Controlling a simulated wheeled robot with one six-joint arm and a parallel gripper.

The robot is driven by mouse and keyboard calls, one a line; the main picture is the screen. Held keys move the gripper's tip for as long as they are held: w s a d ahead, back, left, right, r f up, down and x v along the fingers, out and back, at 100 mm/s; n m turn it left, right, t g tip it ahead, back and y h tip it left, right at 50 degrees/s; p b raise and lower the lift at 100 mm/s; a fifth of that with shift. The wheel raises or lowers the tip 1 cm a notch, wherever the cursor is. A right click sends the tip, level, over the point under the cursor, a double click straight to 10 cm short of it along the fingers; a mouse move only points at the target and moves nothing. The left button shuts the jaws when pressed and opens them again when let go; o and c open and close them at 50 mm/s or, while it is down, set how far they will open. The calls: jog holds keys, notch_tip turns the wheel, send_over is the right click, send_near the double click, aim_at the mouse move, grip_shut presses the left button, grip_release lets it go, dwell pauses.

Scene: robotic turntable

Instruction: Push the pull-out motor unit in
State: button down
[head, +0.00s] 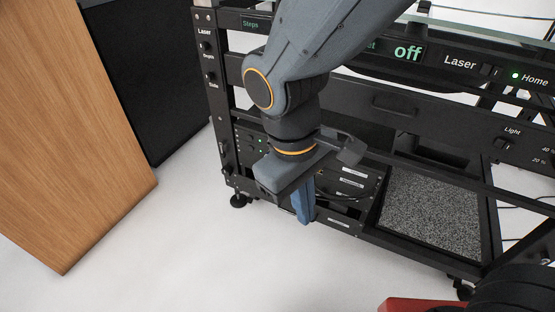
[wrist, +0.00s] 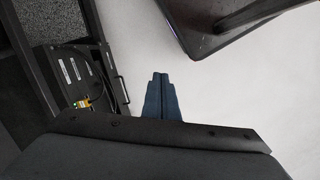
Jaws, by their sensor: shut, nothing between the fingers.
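The pull-out motor unit (head: 352,188) is a black drawer low in the left part of the black rack. Its top, with white labels, shows, so it appears at least partly pulled out. In the wrist view the unit (wrist: 76,72) lies left of my fingers, with labels, cables, a yellow connector and a handle (wrist: 124,90) on its front edge. My gripper (head: 304,217) points down in front of the unit, its blue fingers shut and empty. In the wrist view a narrow gap shows between the fingers (wrist: 160,77) and the handle. My gripper hides part of the unit in the head view.
The rack (head: 222,110) stands on casters and has panels reading "off" and "Laser". A grey speckled panel (head: 432,208) lies right of the unit. A wooden cabinet (head: 70,130) stands at left. White floor (head: 200,255) is clear in front. A red object (head: 420,305) shows at bottom right.

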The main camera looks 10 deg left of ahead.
jog(key=w+a+f+n+t+h+b, duration=0.2)
jog(key=w+f+n+t+h, duration=0.4)
jog(key=w+f+n, duration=0.45)
jog(key=w+a+f+n+t+y, duration=0.2)
jog(key=a+f+n+t+y, duration=0.25)
jog(key=a+f+n, duration=0.7)
jog(key=shift+t+h, duration=0.45)
jog(key=shift+s+d+b+x, duration=0.1)
jog(key=shift+d+b+x, duration=0.15)
jog(key=shift+b+x, duration=1.55)
jog(key=shift+s+d+b+x, duration=0.1)
jog(key=shift+d+b+x, duration=0.25)
jog(key=shift+x, duration=2.75)
jog(key=shift+d+b+x, duration=0.2)
jog(key=shift+b+x, duration=0.95)
jog(key=shift+x, duration=1.3)
jog(key=shift+r, duration=0.15)
